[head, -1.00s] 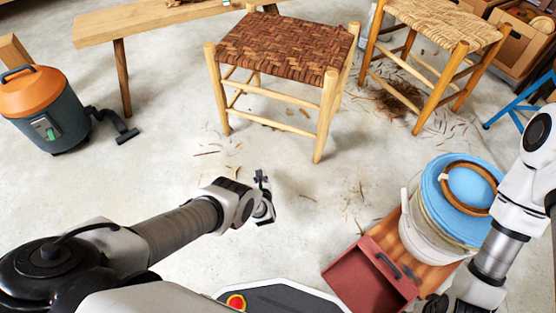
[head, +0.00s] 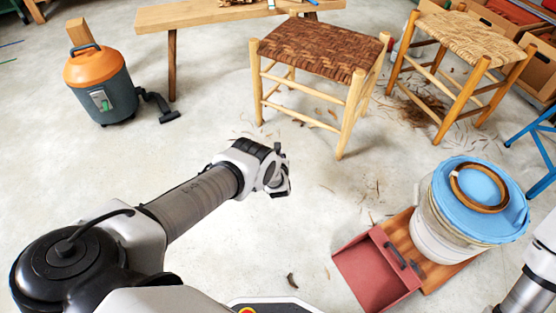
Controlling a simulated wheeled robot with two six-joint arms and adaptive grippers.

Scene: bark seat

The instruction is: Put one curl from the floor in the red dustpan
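The red dustpan (head: 378,270) lies on the floor at the lower right, beside a tub; its visible inside looks empty. A dark brown curl (head: 292,280) lies on bare floor near my base, left of the dustpan. Smaller curls (head: 332,114) lie under and around the woven stool. My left gripper (head: 281,186) is over the open floor in the middle, left of and farther away than the dustpan. Its fingers are small and seen at an angle, so their opening is unclear. My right gripper is outside the view; only part of that arm shows at the lower right.
A tub with a blue lid (head: 505,215) and a ring on it stands right of the dustpan on a wooden board (head: 398,228). The dark-seated stool (head: 322,48), a pale-seated stool (head: 462,32), a bench (head: 205,18) and an orange vacuum (head: 98,66) stand behind. Floor between is mostly clear.

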